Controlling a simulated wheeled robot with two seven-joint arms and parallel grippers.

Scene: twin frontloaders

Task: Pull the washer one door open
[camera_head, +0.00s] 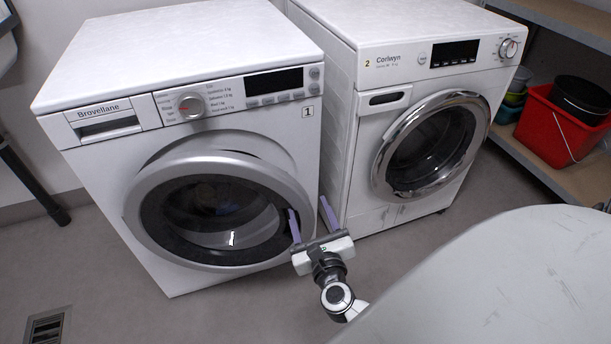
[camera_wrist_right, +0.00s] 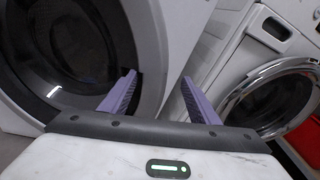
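Washer one (camera_head: 190,60) is the white machine on the left, marked "1". Its round door (camera_head: 140,222) has a wide grey rim and dark glass; I cannot tell whether it is fully closed or slightly ajar. My right gripper (camera_head: 311,216) is open at the door's right edge. In the right wrist view, the rim (camera_wrist_right: 150,45) shows between and beyond the two purple fingers (camera_wrist_right: 158,77). The left finger overlaps the dark glass and the right finger is outside the rim. Contact is not clear.
A second white washer (camera_head: 345,125), marked "2", stands close on the right with its chrome-rimmed door (camera_head: 383,165) shut. A pale rounded surface (camera_head: 500,280) fills the lower right. A shelf holds a red bucket (camera_head: 550,130). The floor (camera_head: 180,315) before washer one is clear.

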